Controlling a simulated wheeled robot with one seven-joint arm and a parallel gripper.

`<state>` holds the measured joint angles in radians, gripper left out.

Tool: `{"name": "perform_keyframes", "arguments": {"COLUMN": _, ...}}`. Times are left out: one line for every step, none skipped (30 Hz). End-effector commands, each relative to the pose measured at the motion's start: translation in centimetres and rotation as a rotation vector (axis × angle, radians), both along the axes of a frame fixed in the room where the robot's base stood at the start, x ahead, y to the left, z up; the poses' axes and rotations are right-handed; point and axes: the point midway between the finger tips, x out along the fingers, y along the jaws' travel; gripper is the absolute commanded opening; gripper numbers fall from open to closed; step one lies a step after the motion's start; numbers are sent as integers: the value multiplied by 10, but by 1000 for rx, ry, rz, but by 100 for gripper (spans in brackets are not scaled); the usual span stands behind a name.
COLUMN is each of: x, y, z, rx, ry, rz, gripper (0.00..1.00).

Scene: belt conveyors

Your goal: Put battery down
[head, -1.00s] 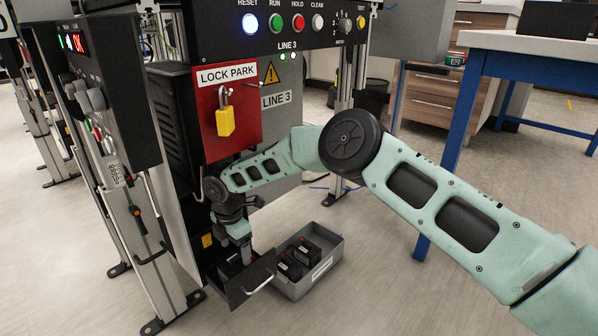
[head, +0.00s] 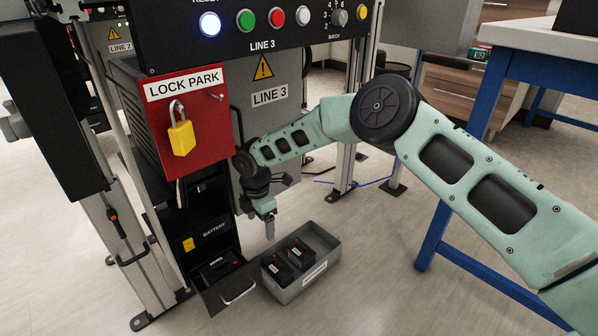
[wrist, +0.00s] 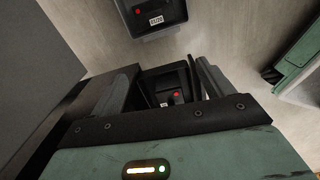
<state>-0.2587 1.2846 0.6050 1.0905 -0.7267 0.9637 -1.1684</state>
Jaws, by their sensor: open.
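A black battery (head: 220,267) with a red dot lies in the open black drawer (head: 230,294) at the foot of the LINE 3 machine, under the word BATTERY. My gripper (head: 269,232) points down above and to the right of that battery in the head view, apart from it. In the wrist view my gripper (wrist: 166,74) has its fingers spread, and a battery (wrist: 174,92) with a red dot shows below between them, not gripped. The fingers and wrist body hide part of the drawer there.
A grey bin (head: 289,296) with two black batteries (head: 278,270) stands on the floor right of the drawer. A red LOCK PARK panel (head: 205,133) with a yellow padlock (head: 181,138) hangs above. A blue-legged table (head: 435,235) stands at right.

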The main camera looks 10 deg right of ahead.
Motion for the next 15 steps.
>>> {"name": "perform_keyframes", "arguments": {"x": -2, "y": -2, "z": 16, "rx": -1, "ry": 0, "rz": -16, "gripper": 80}}
{"name": "perform_keyframes", "arguments": {"x": -4, "y": -3, "z": 20, "rx": -1, "ry": 0, "rz": -26, "gripper": 80}}
{"name": "perform_keyframes", "arguments": {"x": -5, "y": -5, "z": 25, "rx": 0, "ry": 1, "rz": -41, "gripper": 80}}
{"name": "perform_keyframes", "arguments": {"x": -6, "y": -7, "z": 29, "rx": -1, "ry": 0, "rz": -53, "gripper": 80}}
{"name": "perform_keyframes", "arguments": {"x": -7, "y": -9, "z": 32, "rx": -2, "ry": 1, "rz": -63, "gripper": 80}}
{"name": "perform_keyframes", "arguments": {"x": -9, "y": -10, "z": 37, "rx": 0, "ry": 1, "rz": -78, "gripper": 80}}
{"name": "perform_keyframes", "arguments": {"x": -10, "y": -12, "z": 41, "rx": -1, "ry": 0, "rz": -90, "gripper": 80}}
{"name": "perform_keyframes", "arguments": {"x": -11, "y": -14, "z": 45, "rx": -1, "ry": 0, "rz": -101, "gripper": 80}}
{"name": "perform_keyframes", "arguments": {"x": -12, "y": -16, "z": 50, "rx": 0, "ry": 1, "rz": -118, "gripper": 80}}
{"name": "perform_keyframes", "arguments": {"x": -13, "y": -17, "z": 54, "rx": 0, "ry": 1, "rz": -129, "gripper": 80}}
{"name": "perform_keyframes", "arguments": {"x": -15, "y": -19, "z": 57, "rx": 0, "ry": 1, "rz": -140, "gripper": 80}}
{"name": "perform_keyframes", "arguments": {"x": -16, "y": -22, "z": 62, "rx": -2, "ry": 1, "rz": -157, "gripper": 80}}
{"name": "perform_keyframes", "arguments": {"x": -17, "y": -23, "z": 66, "rx": -1, "ry": 2, "rz": -169, "gripper": 80}}
{"name": "perform_keyframes", "arguments": {"x": -18, "y": -25, "z": 70, "rx": -1, "ry": 2, "rz": -181, "gripper": 80}}
{"name": "perform_keyframes", "arguments": {"x": -20, "y": -28, "z": 75, "rx": -1, "ry": 2, "rz": -198, "gripper": 80}}
